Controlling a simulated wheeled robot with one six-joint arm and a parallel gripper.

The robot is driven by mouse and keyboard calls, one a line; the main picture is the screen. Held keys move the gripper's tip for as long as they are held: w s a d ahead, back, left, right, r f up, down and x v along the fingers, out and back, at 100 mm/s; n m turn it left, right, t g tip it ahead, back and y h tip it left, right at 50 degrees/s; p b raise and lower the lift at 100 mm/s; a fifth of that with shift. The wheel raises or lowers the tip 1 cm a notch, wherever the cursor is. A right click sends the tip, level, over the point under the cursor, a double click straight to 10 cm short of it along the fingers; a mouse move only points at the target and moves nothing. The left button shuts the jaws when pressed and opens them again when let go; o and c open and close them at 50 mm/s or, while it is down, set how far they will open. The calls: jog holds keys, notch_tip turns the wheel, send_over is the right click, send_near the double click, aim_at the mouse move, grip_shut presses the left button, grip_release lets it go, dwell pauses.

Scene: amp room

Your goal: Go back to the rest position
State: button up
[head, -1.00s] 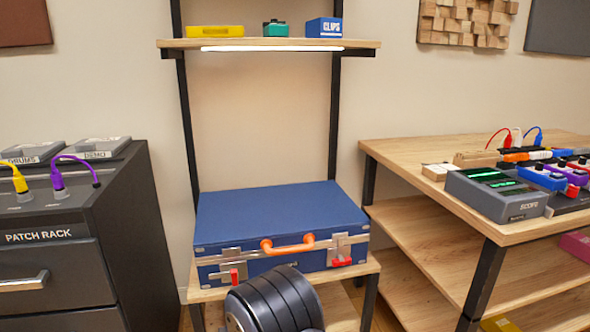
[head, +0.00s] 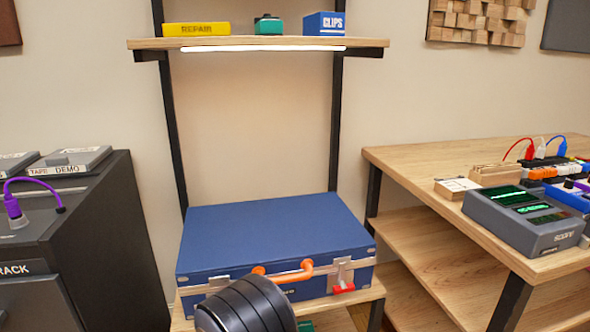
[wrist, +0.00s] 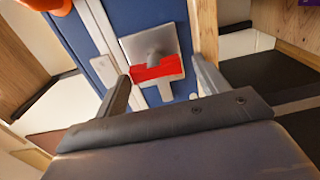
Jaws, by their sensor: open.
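My gripper (wrist: 160,76) is open in the wrist view, with one dark finger on each side of a red latch (wrist: 157,70) on a silver plate. I see nothing held between the fingers. In the head view a closed blue case (head: 275,235) with an orange handle (head: 284,274) lies on a low wooden shelf. The red latch at its right shows there too (head: 344,288). My black arm covers part of the case's front left, and my fingers are hidden in that view. Whether a finger touches the latch cannot be told.
A dark patch rack (head: 105,235) stands at the left. A wooden bench (head: 415,160) with a grey scope (head: 525,218) and cables stands at the right. A lit upper shelf (head: 150,43) holds a yellow repair box, a green item and a blue clips box.

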jog(key=m+b, duration=0.1)
jog(key=m, duration=0.1)
jog(key=w+m+b, duration=0.1)
jog(key=m, duration=0.1)
jog(key=r+m+b, duration=0.1)
jog(key=m, duration=0.1)
jog(key=shift+w+r+t, duration=0.1)
jog(key=shift+w+t, duration=0.05)
jog(key=shift+t, duration=0.15)
jog(key=m+b, duration=0.2)
jog(key=m, duration=0.3)
jog(key=shift+a, duration=0.2)
jog(key=shift+c, duration=1)
jog(key=shift+o, duration=1)
jog(key=shift+a+m+b, duration=0.15)
jog(key=shift+m+b, duration=0.25)
jog(key=shift+b, duration=0.1)
jog(key=shift+d+f+m+b, duration=0.15)
jog(key=shift+m+b, duration=0.65)
jog(key=shift+m, duration=0.75)
jog(key=shift+d+f+m+b, duration=0.15)
jog(key=shift+m+b, duration=0.6)
jog(key=shift+m, duration=0.8)
